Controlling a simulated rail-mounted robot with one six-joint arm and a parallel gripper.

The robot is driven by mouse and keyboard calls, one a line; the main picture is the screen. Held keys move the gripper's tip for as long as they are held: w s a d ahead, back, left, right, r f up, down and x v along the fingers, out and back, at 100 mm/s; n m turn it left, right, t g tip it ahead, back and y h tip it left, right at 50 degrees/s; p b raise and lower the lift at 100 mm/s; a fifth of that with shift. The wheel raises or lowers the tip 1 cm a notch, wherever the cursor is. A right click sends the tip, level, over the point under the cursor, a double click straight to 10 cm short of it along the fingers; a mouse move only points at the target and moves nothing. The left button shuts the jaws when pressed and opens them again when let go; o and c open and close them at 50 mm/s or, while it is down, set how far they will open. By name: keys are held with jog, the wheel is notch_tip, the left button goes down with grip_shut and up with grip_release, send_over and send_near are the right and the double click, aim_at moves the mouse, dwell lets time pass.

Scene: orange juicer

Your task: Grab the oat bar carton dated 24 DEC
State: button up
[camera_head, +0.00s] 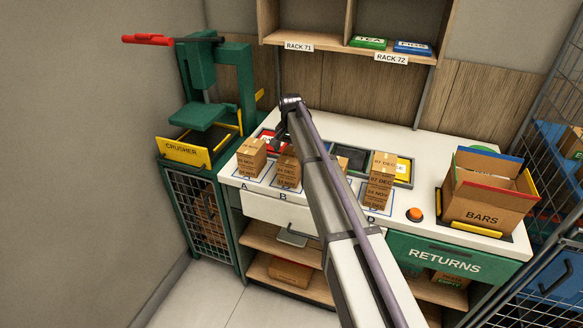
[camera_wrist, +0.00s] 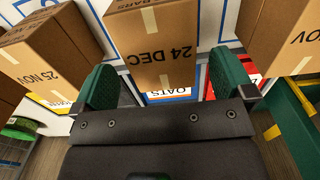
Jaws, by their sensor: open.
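In the wrist view, a brown carton marked 24 DEC (camera_wrist: 150,42) fills the upper middle, its print upside down. My gripper (camera_wrist: 163,72) is open, with one green finger on each side of the carton's near end. I cannot tell how deep the fingers reach, and no contact shows. In the head view, my gripper (camera_head: 281,136) is mostly hidden by my arm, above the stack at spot B (camera_head: 288,172).
The wrist view shows a 25 NOV carton (camera_wrist: 45,55) at left and a NOV carton (camera_wrist: 288,35) at right. In the head view, cartons stand at A (camera_head: 251,158) and D (camera_head: 381,182). The crusher (camera_head: 185,152) is left; the BARS box (camera_head: 484,205) is right.

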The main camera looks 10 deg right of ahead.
aim_at(291, 155)
notch_tip(291, 155, down, 5)
jog(key=b, duration=0.5)
jog(key=shift+d+f, duration=0.1)
jog(key=shift+f, duration=0.1)
jog(key=shift+r, duration=0.25)
jog(key=c, duration=0.9)
